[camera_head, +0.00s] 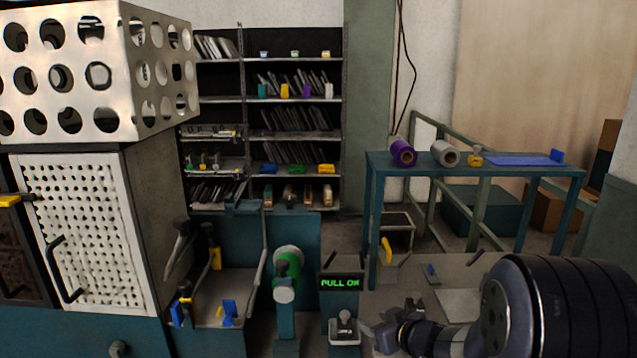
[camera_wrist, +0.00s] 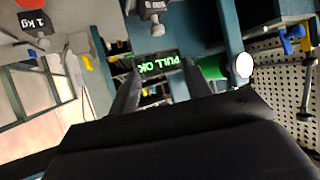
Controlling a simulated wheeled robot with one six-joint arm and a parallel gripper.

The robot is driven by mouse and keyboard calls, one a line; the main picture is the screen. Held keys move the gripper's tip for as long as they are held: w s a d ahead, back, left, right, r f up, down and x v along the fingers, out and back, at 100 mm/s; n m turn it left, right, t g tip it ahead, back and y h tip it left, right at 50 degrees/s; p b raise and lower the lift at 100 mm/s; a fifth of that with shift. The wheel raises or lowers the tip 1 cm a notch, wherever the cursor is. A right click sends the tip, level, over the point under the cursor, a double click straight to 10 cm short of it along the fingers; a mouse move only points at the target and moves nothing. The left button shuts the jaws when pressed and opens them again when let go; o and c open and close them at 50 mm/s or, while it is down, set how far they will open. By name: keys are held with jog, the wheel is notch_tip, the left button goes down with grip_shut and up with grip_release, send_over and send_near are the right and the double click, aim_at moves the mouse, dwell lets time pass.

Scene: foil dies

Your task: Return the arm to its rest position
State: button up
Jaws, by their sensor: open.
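My gripper (camera_head: 384,322) is low at the bottom right of the head view, at the end of my dark arm. It is just right of the stand with the green "PULL OK" display (camera_head: 341,282). In the wrist view, the two dark fingers of my gripper (camera_wrist: 160,70) are apart, with nothing seen between them but the background. The lit display (camera_wrist: 158,63) shows beyond the fingertips. A small grey metal block with a knob (camera_head: 345,328) sits in front of the display, left of my gripper.
A green-and-white roller (camera_head: 287,268) stands left of the display. A perforated machine guard (camera_head: 90,225) fills the left. A blue table (camera_head: 420,165) with a purple roll (camera_head: 403,153) and a grey roll (camera_head: 445,154) stands back right. Shelves (camera_head: 293,98) line the back. A "1 kg" weight (camera_wrist: 36,30) shows in the wrist view.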

notch_tip(320, 180, down, 10)
jog(key=s+m+t+h+b, duration=0.1)
jog(key=s+m+h+b, duration=0.1)
jog(key=s+m+h, duration=0.1)
jog(key=shift+d+f+m+h, duration=0.25)
jog(key=shift+d+m+h, duration=0.1)
jog(key=shift+m+h, duration=0.35)
dwell(0.6)
